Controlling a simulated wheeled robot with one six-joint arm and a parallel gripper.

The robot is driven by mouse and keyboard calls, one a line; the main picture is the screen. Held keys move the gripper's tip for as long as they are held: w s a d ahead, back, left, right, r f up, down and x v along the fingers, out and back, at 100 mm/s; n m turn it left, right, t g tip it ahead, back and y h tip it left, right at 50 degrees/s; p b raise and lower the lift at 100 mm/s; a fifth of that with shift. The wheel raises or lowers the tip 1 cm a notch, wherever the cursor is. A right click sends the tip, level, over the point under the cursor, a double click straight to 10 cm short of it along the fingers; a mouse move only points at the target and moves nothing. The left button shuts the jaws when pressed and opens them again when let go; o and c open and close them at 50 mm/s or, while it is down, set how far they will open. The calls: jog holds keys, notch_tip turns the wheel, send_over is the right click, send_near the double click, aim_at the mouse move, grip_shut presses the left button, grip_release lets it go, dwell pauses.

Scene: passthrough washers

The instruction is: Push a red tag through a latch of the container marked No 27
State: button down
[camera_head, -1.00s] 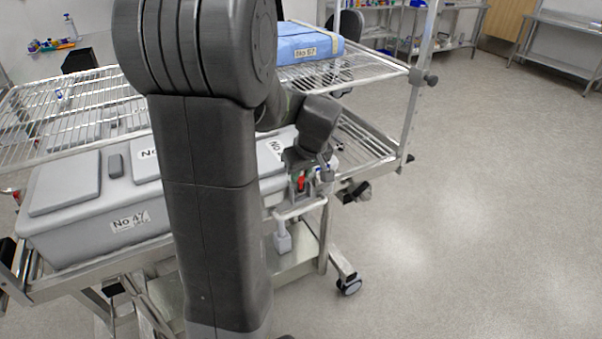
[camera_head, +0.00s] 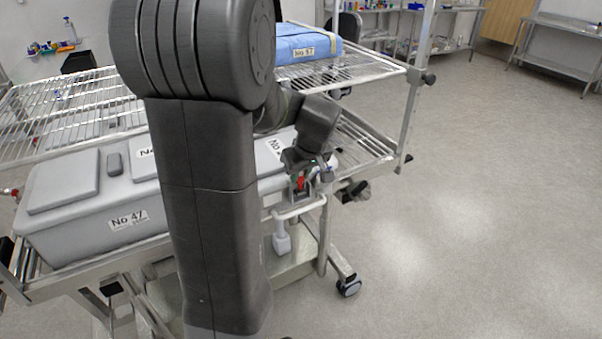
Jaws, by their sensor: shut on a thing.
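My gripper (camera_head: 302,174) is at the right end of the grey containers on the cart. It is shut on a small red tag (camera_head: 300,183), which shows just below the fingers, close to the container's front right side. Another grey container (camera_head: 60,225) marked No 47 lies at the left.
A wire shelf (camera_head: 60,115) spans above the containers and holds a blue wrapped pack (camera_head: 308,42) marked No 57. A white bottle-like item (camera_head: 282,240) hangs below the cart rail. Open floor (camera_head: 480,220) lies to the right.

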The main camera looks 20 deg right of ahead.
jog(key=c, duration=1.3)
grip_release()
jog(key=shift+s+a+f, duration=0.15)
jog(key=shift+a+f, duration=0.1)
jog(key=shift+f, duration=0.5)
jog(key=shift+c, duration=0.2)
jog(key=shift+o, duration=0.5)
jog(key=shift+c, duration=1.3)
jog(key=shift+o, duration=0.3)
jog(key=shift+w+r+p, duration=0.3)
jog(key=shift+r+p, duration=0.25)
jog(key=shift+r, duration=0.1)
jog(key=o, duration=0.3)
jog(key=shift+w+a+r+p, duration=0.15)
jog(key=shift+r+p, duration=0.2)
jog(key=shift+r, duration=0.25)
jog(key=shift+d+r+p, duration=0.25)
jog(key=shift+r+p, duration=0.1)
jog(key=shift+r, duration=0.25)
jog(key=shift+d+r+p, duration=0.1)
jog(key=shift+r+p, duration=1)
jog(key=shift+r, duration=0.75)
